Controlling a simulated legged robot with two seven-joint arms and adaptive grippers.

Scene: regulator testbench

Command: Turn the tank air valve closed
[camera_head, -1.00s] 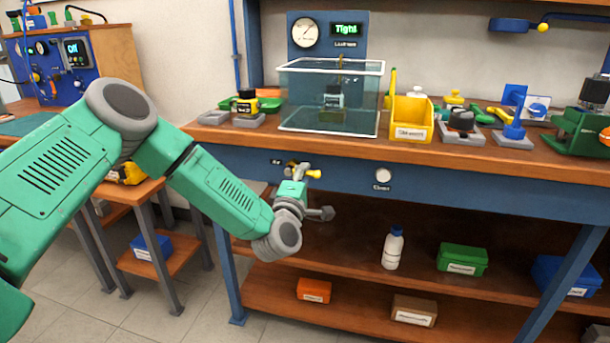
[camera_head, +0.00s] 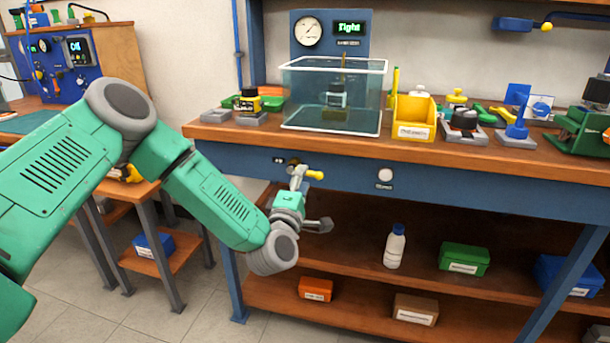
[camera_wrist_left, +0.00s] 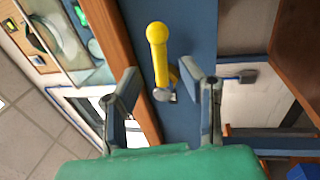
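The tank air valve shows as a yellow handle (camera_head: 315,174) on the blue front rail of the bench, beside a small label. In the left wrist view the yellow handle (camera_wrist_left: 158,55) has a round knob end and a grey pivot at its base. My left gripper (camera_head: 298,172) is at the valve and partly covers it. In the wrist view my left gripper (camera_wrist_left: 158,82) is open, with a finger on each side of the handle's line and gaps visible. Contact cannot be told. My right gripper is not in view.
A round white button (camera_head: 385,175) sits on the rail to the right. Above are a clear tank (camera_head: 300,105), a gauge (camera_head: 308,31), a display reading "Tight" (camera_head: 349,28) and a yellow bin (camera_head: 414,110). A bottle (camera_head: 394,247) stands on the shelf below.

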